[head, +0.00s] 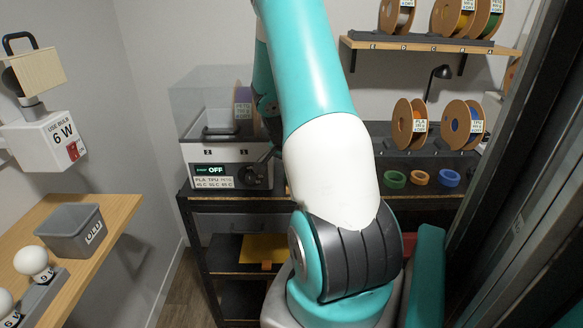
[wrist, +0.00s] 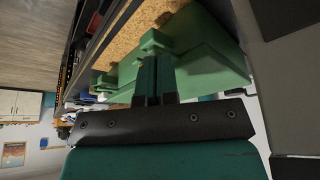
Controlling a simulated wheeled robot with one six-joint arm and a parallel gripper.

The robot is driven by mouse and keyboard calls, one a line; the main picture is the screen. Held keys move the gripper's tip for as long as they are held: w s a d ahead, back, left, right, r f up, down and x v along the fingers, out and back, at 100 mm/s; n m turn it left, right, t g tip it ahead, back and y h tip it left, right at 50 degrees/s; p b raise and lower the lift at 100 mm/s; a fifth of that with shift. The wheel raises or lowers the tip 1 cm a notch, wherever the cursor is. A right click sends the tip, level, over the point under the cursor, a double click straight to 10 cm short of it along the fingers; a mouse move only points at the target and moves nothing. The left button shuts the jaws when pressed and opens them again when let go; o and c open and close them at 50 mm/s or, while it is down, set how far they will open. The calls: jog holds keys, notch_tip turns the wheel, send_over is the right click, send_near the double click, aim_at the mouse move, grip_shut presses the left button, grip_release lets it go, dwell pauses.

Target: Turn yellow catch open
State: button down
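No yellow catch can be made out with certainty in either view. In the head view my arm covers the middle of the picture and hides part of the dryer box (head: 215,152), which has a clear lid, a panel reading OFF and a dark knob. My gripper is mostly hidden behind the arm there, close to the right side of the dryer. In the wrist view my gripper (wrist: 157,72) has its two dark fingers close together at the middle of its black bar. A green shape lies just beyond the fingertips; I cannot tell whether they touch it.
A yellow flat piece (head: 264,247) lies on the shelf below the dryer. Spools (head: 410,124) and coloured rings (head: 420,177) stand at right. A grey bin (head: 75,229) and bulbs (head: 33,263) sit on the wooden ledge at left. A dark frame borders the right side.

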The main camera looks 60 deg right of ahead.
dwell(0.5)
jog(key=shift+s, duration=0.1)
dwell(1.1)
jog(key=s+a+r+b, duration=0.1)
jog(key=a+r+b, duration=0.1)
jog(key=a+r, duration=0.6)
jog(key=shift+s+r+b, duration=0.15)
jog(key=shift+r+b, duration=0.2)
jog(key=shift+r, duration=0.3)
